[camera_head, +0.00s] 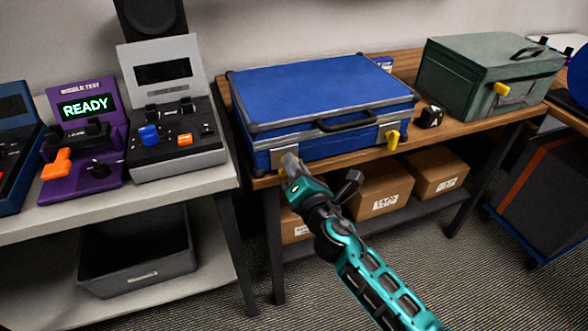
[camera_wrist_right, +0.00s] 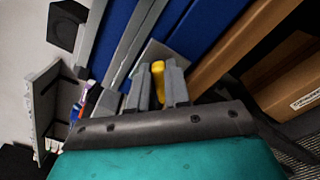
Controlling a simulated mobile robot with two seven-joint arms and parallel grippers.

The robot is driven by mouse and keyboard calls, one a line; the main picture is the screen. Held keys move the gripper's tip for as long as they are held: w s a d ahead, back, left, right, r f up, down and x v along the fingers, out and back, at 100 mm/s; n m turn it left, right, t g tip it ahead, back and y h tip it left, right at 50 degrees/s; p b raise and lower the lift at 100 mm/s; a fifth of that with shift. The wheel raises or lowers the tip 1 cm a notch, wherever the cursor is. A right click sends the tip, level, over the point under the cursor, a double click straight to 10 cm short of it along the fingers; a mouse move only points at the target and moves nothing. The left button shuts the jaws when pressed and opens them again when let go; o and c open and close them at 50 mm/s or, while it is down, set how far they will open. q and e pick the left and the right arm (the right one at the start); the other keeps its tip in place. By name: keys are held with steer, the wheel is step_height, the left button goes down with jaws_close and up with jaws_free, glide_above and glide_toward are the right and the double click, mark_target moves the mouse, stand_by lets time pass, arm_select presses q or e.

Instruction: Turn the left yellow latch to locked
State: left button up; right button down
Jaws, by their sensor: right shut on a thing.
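A blue case (camera_head: 318,92) with grey metal edges and a dark handle lies closed on the wooden table. Its left yellow latch (camera_wrist_right: 158,82) shows between the fingers of my right gripper in the right wrist view. My right gripper (camera_head: 289,162) is at the case's front left corner in the head view and hides most of that latch. It is shut on the latch (camera_head: 282,172). The right yellow latch (camera_head: 392,138) on the case front is free and untouched. My left gripper is not in view.
A green box (camera_head: 458,82) with a yellow latch and a small black item (camera_head: 430,117) stand right of the case. Cardboard boxes (camera_head: 380,192) fill the shelf below. Test devices, including a purple one (camera_head: 75,185) reading READY, stand on the left bench.

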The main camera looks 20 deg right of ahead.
arm_select(q)
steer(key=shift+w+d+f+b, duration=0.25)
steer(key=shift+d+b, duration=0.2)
steer(key=shift+b, duration=0.3)
arm_select(e)
steer(key=m, duration=0.5)
steer(key=f+m, duration=0.1)
steer(key=m, duration=0.2)
steer(key=shift+d, duration=0.15)
steer(key=shift+m, duration=0.4)
steer(key=c, duration=1.1)
jaws_free()
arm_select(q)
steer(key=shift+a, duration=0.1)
arm_select(e)
steer(key=shift+s, duration=0.15)
